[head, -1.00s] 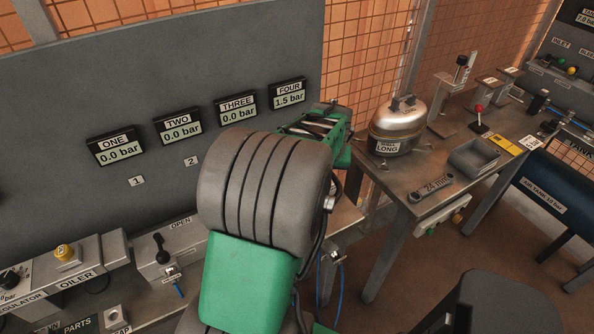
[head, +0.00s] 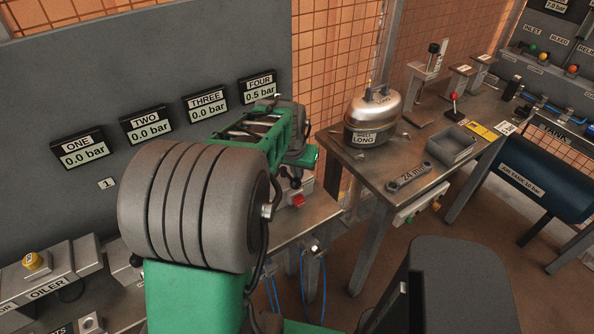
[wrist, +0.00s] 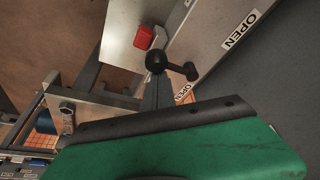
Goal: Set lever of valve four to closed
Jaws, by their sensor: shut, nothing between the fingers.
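In the wrist view a black ball-ended lever (wrist: 176,68) sticks out from a grey panel. One OPEN label (wrist: 182,92) is close beside it and another OPEN label (wrist: 241,30) lies farther right. I cannot read a valve number there. My gripper (wrist: 157,84) is shut and empty, its narrow grey tip right by the lever's ball; whether they touch is unclear. The FOUR display (head: 260,87) reads 0.5 bar.
Displays ONE (head: 82,150), TWO (head: 147,125) and THREE (head: 207,104) read 0.0 bar. A red button (head: 298,201) on a grey box is close to my wrist.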

